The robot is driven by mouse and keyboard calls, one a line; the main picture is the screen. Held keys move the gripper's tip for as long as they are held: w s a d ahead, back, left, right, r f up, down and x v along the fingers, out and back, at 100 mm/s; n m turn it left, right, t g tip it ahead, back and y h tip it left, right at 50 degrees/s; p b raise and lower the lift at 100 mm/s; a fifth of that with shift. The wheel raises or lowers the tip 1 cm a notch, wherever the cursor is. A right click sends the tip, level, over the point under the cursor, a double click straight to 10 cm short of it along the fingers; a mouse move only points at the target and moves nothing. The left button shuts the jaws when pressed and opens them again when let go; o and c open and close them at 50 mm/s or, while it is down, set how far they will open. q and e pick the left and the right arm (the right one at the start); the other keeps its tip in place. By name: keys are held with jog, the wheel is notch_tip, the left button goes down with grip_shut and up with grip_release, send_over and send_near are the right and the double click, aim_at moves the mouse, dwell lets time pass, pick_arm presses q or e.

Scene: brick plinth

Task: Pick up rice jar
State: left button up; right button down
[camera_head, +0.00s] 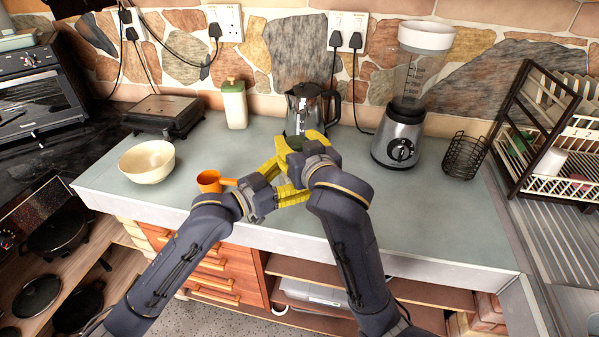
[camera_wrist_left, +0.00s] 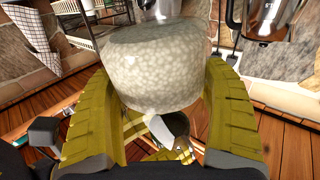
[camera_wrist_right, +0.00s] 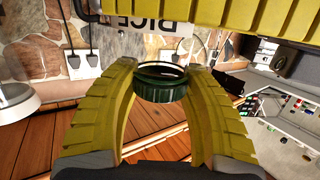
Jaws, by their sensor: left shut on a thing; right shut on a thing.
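The rice jar (camera_wrist_left: 155,65) is a clear rounded jar full of pale grains, seen between the yellow fingers of my left gripper (camera_wrist_left: 170,95) in the left wrist view. My left gripper is shut on it. My right gripper (camera_wrist_right: 165,85) is shut on a dark green round lid (camera_wrist_right: 162,90) in the right wrist view. A white label with upside-down "RICE" lettering (camera_wrist_right: 150,23) shows beyond it. In the head view, my right gripper (camera_head: 298,145) and left gripper (camera_head: 278,178) are close together over the counter and mostly hide the jar. Whether the lid touches the jar I cannot tell.
The grey counter (camera_head: 420,215) is clear at front right. A steel kettle (camera_head: 308,108) stands just behind the grippers, a blender (camera_head: 403,110) to the right. An orange cup (camera_head: 210,181), a cream bowl (camera_head: 147,163) and a cream canister (camera_head: 235,105) stand left.

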pick_arm(q)
jog(key=shift+s+d+r, duration=0.15)
jog(key=shift+s+d, duration=0.1)
jog(key=c, duration=0.3)
pick_arm(e)
jog(key=shift+a, duration=0.15)
pick_arm(q)
jog(key=shift+r, duration=0.1)
pick_arm(e)
jog(key=c, duration=1.1)
grip_release()
jog(key=o, duration=0.5)
pick_arm(q)
jog(key=shift+w+a, duration=0.1)
